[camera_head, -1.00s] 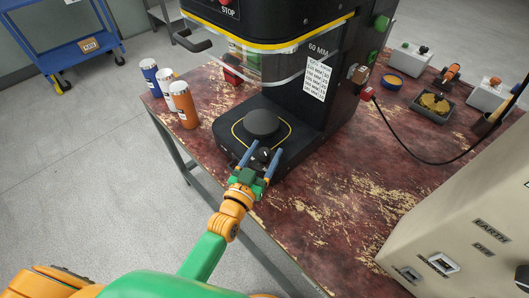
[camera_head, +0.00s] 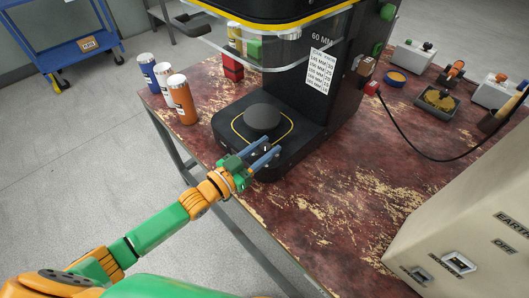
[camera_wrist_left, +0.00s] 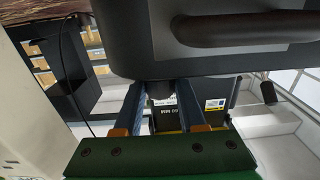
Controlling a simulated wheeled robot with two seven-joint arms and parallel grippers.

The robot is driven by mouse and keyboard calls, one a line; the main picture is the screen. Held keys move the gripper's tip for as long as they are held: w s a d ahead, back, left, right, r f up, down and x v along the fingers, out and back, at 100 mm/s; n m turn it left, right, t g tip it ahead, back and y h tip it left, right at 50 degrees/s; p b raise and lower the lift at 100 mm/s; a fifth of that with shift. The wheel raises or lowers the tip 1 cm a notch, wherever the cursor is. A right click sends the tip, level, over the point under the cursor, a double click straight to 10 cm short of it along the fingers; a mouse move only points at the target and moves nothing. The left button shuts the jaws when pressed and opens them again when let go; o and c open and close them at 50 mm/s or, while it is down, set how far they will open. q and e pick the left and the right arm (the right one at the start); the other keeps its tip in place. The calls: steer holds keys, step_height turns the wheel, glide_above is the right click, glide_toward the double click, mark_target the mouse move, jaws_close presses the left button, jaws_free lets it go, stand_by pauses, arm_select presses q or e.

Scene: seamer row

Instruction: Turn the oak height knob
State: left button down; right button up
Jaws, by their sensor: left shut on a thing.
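My left gripper (camera_head: 270,153) reaches in from the left and is shut on a small dark knob on the front of the black seamer's base (camera_head: 286,160). The fingers almost hide the knob in the head view. In the left wrist view the gripper (camera_wrist_left: 165,92) has its two blue-grey fingers on either side of the dark grey knob (camera_wrist_left: 160,88). I cannot make out an oak colour or marking on it. The seamer's upper head and clear guard (camera_head: 265,55) stand above the round black plate (camera_head: 262,119). My right gripper is not in view.
Several cans, one of them orange (camera_head: 182,99), stand left of the seamer. A beige cabinet (camera_head: 455,220) stands at right, and a black cable (camera_head: 400,135) crosses the worn bench (camera_head: 330,200). A blue cart (camera_head: 65,45) stands beyond.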

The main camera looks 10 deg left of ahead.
mark_target(260, 152)
arm_select(q)
steer(key=shift+r+h, duration=0.1)
steer(key=shift+h, duration=0.2)
steer(key=shift+c, duration=2.4)
jaws_free()
steer(key=v, duration=0.7)
